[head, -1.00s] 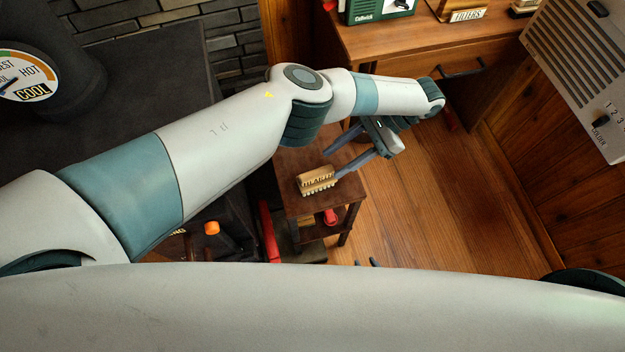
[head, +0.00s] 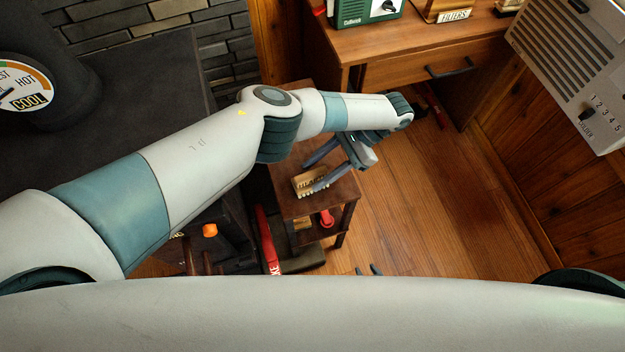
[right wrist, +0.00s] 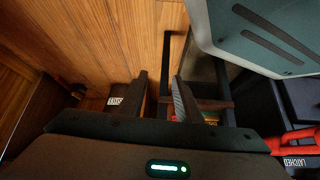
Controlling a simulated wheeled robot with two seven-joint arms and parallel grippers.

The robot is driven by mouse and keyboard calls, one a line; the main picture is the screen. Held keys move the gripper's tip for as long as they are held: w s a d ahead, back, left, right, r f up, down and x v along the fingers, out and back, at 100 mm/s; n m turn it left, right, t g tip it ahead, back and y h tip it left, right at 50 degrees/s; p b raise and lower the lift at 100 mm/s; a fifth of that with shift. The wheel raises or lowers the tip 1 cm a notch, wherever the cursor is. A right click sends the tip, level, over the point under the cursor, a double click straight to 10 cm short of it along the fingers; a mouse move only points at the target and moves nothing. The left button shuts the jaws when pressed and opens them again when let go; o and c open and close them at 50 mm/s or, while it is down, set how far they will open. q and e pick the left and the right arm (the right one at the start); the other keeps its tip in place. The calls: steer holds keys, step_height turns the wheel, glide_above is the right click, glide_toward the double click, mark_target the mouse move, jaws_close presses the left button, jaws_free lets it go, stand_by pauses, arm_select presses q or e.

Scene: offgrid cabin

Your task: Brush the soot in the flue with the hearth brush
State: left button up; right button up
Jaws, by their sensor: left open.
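The hearth brush (head: 307,190), a pale wooden block with a bristled edge, lies on top of a small dark wooden table (head: 335,196) in the head view. My left gripper (head: 311,176) is open, with its two fingers reaching down at the brush; one finger overlaps it in the picture, and I cannot tell whether they touch. My right gripper (right wrist: 160,98) is open in the right wrist view, with nothing seen held; only its fingertips (head: 369,270) show in the head view. A dark round pipe (head: 40,45) with a gauge stands at the upper left. No soot is visible.
The dark stove top (head: 140,95) fills the left. A wooden desk (head: 385,40) stands behind, and a grey slotted panel (head: 570,60) is at right. A red lever (head: 266,240) is beside the small table. The wooden floor (head: 430,210) is clear at right.

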arm_select(q)
steer(key=c, duration=1)
jaws_close()
steer(key=shift+r, duration=0.15)
steer(key=shift+r+p, duration=0.25)
steer(key=shift+p, duration=0.1)
steer(key=shift+r+p, duration=0.3)
steer(key=shift+r, duration=0.05)
steer(key=shift+r+p, duration=0.85)
steer(key=shift+p, duration=0.05)
steer(key=shift+r+p, duration=0.95)
steer(key=shift+p, duration=0.1)
steer(key=shift+r+p, duration=0.4)
steer(key=shift+p, duration=0.1)
steer(key=shift+r, duration=0.1)
arm_select(e)
steer(key=s+d+f+g+h, duration=0.1)
steer(key=s+d+f+g, duration=0.1)
steer(key=s, duration=0.8)
steer(key=s+d+f+g, duration=0.1)
steer(key=s+d+g, duration=0.3)
steer(key=s, duration=0.7)
steer(key=shift+s+d+f+h, duration=0.3)
steer(key=shift+d+f+h, duration=0.1)
steer(key=shift+d, duration=0.6)
